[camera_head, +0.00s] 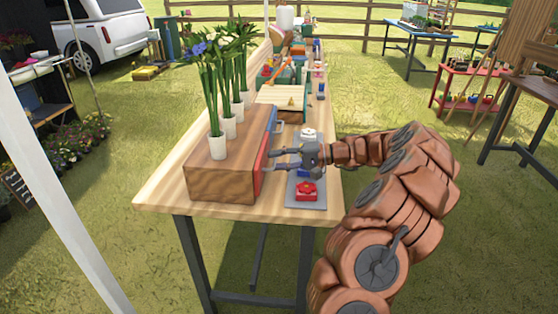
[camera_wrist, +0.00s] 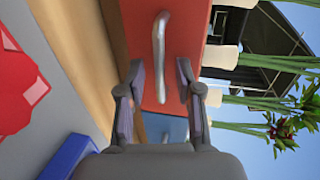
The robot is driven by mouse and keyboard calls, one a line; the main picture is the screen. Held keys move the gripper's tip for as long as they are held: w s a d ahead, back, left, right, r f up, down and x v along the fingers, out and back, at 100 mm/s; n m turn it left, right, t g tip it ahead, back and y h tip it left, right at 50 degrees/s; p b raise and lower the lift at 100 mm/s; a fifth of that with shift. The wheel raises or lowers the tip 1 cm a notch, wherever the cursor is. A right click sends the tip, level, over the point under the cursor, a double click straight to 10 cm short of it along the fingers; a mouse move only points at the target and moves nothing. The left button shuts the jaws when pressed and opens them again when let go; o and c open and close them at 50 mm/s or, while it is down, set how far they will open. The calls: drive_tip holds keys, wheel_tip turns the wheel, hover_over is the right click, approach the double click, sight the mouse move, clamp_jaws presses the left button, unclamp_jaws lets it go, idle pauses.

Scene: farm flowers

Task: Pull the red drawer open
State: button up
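The red drawer (camera_head: 262,158) is in the near half of a wooden box on the table, its front facing right. It looks closed, flush with the box. In the wrist view the red front (camera_wrist: 187,45) carries a curved silver handle (camera_wrist: 159,45). My gripper (camera_head: 270,159) is beside this front, with its fingers pointing at it. In the wrist view my gripper (camera_wrist: 160,78) is open, with one finger on each side of the handle's lower part. Contact with the handle cannot be told.
A blue drawer (camera_wrist: 165,128) is beside the red one. White pots of flowers (camera_head: 219,147) stand on the box (camera_head: 222,182). A grey mat (camera_head: 306,204) with a red object (camera_head: 306,191) lies to the right, below my gripper. Other items stand farther back on the table (camera_head: 160,190).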

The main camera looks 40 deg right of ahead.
clamp_jaws()
